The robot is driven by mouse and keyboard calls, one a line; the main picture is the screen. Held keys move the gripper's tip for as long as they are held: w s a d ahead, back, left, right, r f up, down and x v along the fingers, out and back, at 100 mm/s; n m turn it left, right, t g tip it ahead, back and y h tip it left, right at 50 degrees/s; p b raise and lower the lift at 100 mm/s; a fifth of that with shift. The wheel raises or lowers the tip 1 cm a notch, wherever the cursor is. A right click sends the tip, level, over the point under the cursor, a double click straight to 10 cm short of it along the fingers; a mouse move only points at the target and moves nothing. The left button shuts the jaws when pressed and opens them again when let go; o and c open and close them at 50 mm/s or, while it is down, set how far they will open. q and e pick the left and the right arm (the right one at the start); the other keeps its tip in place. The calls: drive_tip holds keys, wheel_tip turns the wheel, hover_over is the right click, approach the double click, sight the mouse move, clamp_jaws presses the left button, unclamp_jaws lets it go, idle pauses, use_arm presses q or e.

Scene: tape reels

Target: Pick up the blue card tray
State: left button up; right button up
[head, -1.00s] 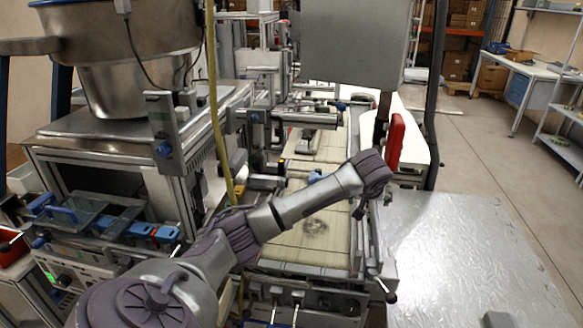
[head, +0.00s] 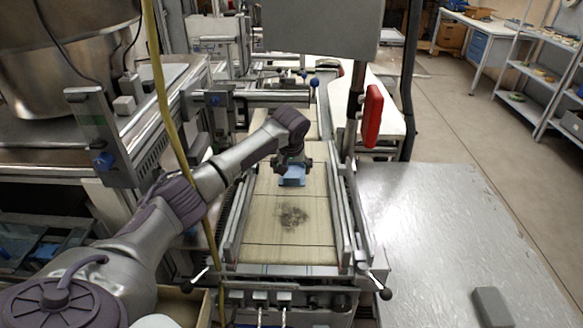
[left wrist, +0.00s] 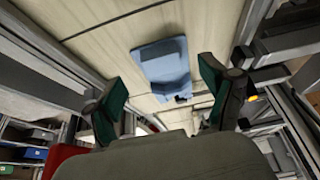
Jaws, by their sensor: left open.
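The blue card tray (head: 293,181) lies on the pale conveyor belt in the head view, partly hidden by my gripper. In the left wrist view the tray (left wrist: 165,66) lies flat, ahead of and between my fingertips, with a small dark patch at its near edge. My left gripper (head: 292,166) is above the belt at the tray's far side in the head view. Its two green-padded fingers (left wrist: 160,92) are spread wide and empty in the left wrist view. I see no contact with the tray. My right gripper is not in view.
The conveyor belt (head: 270,233) is bounded by metal rails, with a dark smudge (head: 292,215) nearer me. A hanging yellow hose (head: 165,90) crosses by my left arm. A grey metal table (head: 430,235) stands right. A red part (head: 372,116) sits beyond the right rail.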

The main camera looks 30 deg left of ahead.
sight(292, 178)
use_arm(q)
drive_tip(key=shift+w+f+p, duration=0.1)
drive_tip(key=shift+f+p, duration=0.35)
drive_tip(key=shift+f, duration=0.15)
drive_tip(key=x, duration=0.3)
drive_tip(key=shift+f+p, duration=0.25)
drive_tip(key=shift+p, duration=0.1)
drive_tip(key=shift+w+a+f, duration=0.1)
drive_tip(key=shift+a+f, duration=0.05)
drive_tip(key=shift+f, duration=0.15)
drive_tip(key=shift+r, duration=0.1)
drive_tip(key=shift+c, duration=0.5)
drive_tip(key=c, duration=1.2)
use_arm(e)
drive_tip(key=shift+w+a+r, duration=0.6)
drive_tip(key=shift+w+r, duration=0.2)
use_arm(q)
drive_tip(key=shift+r, duration=0.1)
